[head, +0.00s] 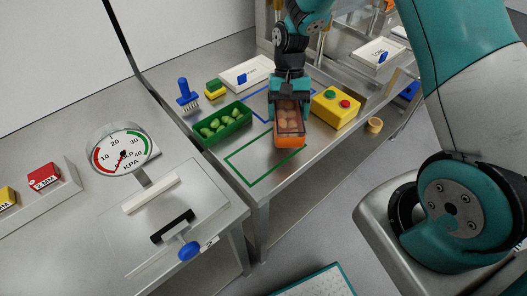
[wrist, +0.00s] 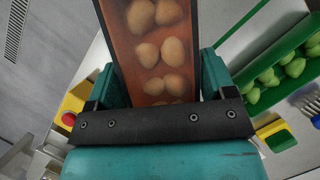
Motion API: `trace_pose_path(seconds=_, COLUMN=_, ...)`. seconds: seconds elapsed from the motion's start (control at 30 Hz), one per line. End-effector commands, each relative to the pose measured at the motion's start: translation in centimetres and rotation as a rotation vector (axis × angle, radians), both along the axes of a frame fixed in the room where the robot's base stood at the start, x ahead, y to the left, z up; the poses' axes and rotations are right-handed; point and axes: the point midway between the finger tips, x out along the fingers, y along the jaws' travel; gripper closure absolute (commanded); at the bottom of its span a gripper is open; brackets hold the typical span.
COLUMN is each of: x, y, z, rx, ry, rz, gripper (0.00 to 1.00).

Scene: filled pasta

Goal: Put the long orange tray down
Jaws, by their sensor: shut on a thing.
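The long orange tray (head: 291,142) holds several pale, rounded pasta pieces. My gripper (head: 289,98) is shut on it, and the tray's near end points toward the front of the table. In the wrist view the tray (wrist: 121,45) runs up from between the two fingers (wrist: 163,82). In the head view the tray overlaps the right part of the green outline (head: 232,162) and the blue outline (head: 262,118) on the table. I cannot tell how far its underside is from the tabletop. Its far end is hidden by my gripper.
A green tray (head: 206,139) with green pieces stands left of the orange tray. A yellow button box (head: 336,108) stands close on the right. A small tan cup (head: 374,125) is further right. The green outline's left part is clear.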

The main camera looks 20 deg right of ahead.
Motion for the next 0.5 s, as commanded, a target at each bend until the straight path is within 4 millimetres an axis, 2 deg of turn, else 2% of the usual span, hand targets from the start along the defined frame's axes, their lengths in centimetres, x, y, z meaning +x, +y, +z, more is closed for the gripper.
trace_pose_path(seconds=0.03, x=0.6, y=0.7, z=0.7, rx=0.003, ry=-0.013, rz=-0.094, gripper=0.54)
trace_pose_path(seconds=0.17, x=1.0, y=3.0, z=4.9, rx=0.005, ry=-0.014, rz=-0.363, gripper=0.54)
trace_pose_path(seconds=0.3, x=0.2, y=5.0, z=9.0, rx=0.005, ry=-0.012, rz=-0.607, gripper=0.54)
trace_pose_path(seconds=0.5, x=-1.5, y=6.7, z=13.0, rx=0.003, ry=-0.006, rz=-0.823, gripper=0.54)
